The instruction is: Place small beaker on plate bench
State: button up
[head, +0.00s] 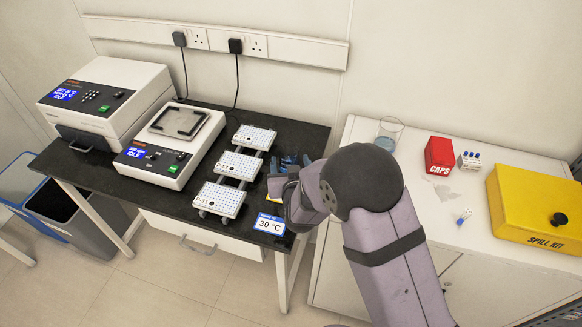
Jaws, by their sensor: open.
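A clear glass beaker (389,132) stands upright on the white counter at the right, just behind my arm. It looks bluish near its base. The black-topped bench (262,232) at the left carries several well plates; I take it to be the plate bench. My gripper (284,180) is over the right end of this bench, left of the beaker and well apart from it. It is open, and my arm hides part of it. A blue object (291,160) shows just behind the gripper; I cannot tell what it is.
Three white plates, one being the middle plate (239,166), stand in a row beside a shaker (172,140) and a larger instrument (104,98). A 30 °C sign (270,224) is at the bench's front. The counter (440,226) holds a red caps box (439,156), small vials and a yellow spill kit (537,203).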

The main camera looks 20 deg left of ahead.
jog(key=shift+v, duration=0.95)
